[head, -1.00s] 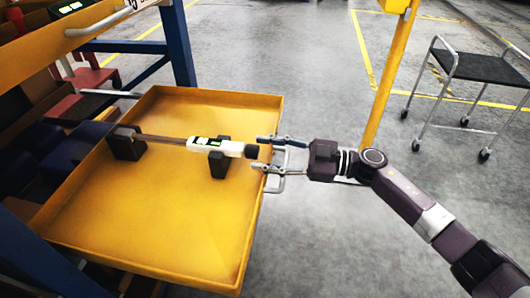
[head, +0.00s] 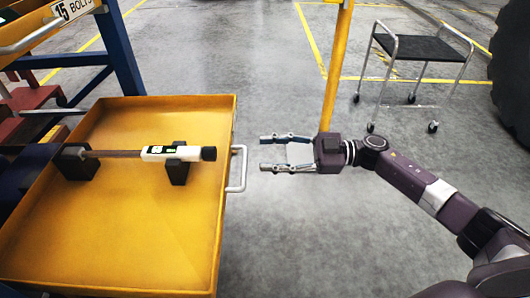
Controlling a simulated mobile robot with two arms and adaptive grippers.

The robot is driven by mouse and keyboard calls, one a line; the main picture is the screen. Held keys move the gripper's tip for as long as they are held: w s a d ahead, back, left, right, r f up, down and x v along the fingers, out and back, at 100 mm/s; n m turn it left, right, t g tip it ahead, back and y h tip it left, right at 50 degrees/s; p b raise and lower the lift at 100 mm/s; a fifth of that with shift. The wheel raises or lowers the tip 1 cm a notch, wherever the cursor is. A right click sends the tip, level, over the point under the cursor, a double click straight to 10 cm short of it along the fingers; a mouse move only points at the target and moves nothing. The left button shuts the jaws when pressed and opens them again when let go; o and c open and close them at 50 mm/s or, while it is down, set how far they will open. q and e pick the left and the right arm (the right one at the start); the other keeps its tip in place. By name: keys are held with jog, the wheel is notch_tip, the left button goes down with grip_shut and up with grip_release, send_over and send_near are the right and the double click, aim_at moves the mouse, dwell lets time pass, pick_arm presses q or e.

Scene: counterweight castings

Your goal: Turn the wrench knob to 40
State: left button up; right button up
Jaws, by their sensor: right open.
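The wrench (head: 116,153) lies across two black holders in a yellow drawer, in the head view at left. Its white body carries a small lit display (head: 155,150); the digits are too small to read surely. The dark knob (head: 209,153) is at the wrench's right end and points toward my right gripper. My right gripper (head: 262,153) is open and empty, to the right of the knob and apart from it, beyond the drawer's edge. Its two fingers point left, roughly level with the knob in the picture. My left gripper is not in view.
The yellow drawer (head: 110,265) has a metal handle (head: 238,168) on its right side, between knob and gripper. A yellow post (head: 336,70) stands behind my right gripper. A black-topped cart (head: 420,47) stands at back right. Grey floor lies open between.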

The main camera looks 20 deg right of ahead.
jog(key=m+p, duration=0.2)
jog(key=m, duration=0.3)
send_near(216, 155)
jog(key=shift+a, duration=0.85)
jog(key=shift+w+b+x, duration=0.2)
jog(key=shift+b+x, duration=0.1)
jog(key=shift+x, duration=1.7)
jog(key=shift+w+b+x, duration=0.15)
jog(key=shift+b+x, duration=0.1)
jog(key=shift+x, duration=1.75)
jog(key=shift+d, duration=0.1)
jog(key=shift+c, duration=0.4)
